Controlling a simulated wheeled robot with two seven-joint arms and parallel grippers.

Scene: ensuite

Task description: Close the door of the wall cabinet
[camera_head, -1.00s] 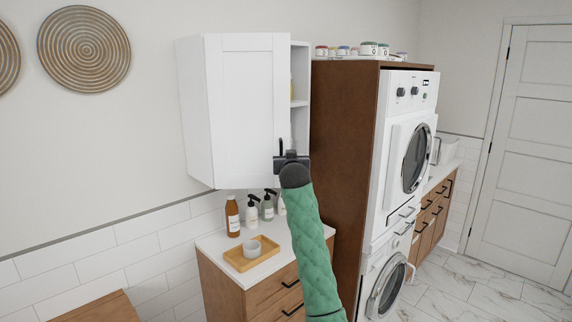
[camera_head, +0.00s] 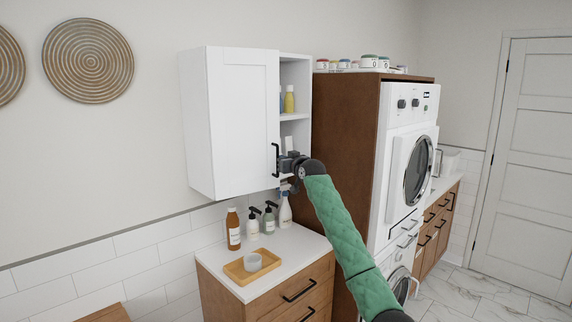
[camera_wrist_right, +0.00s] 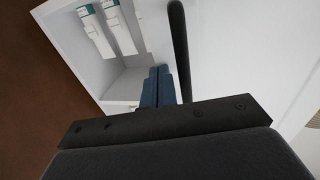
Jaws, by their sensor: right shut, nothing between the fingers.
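The white wall cabinet (camera_head: 197,125) hangs on the wall, with its door (camera_head: 240,120) on the front. The door looks flush or nearly flush with the cabinet front; I cannot tell whether a thin gap is left. Its black bar handle (camera_head: 275,158) is near the lower right edge and also shows in the wrist view (camera_wrist_right: 181,50). My right gripper (camera_head: 283,165) is shut and empty beside the handle. In the wrist view its blue fingers (camera_wrist_right: 158,86) are just left of the handle; contact is unclear. My left gripper is out of view.
Open shelves (camera_head: 296,116) with bottles are right of the door. A brown tall unit (camera_head: 345,150) with a stacked washer and dryer (camera_head: 410,110) stands close on the right. Below, a counter (camera_head: 290,245) carries bottles and a wooden tray (camera_head: 236,273).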

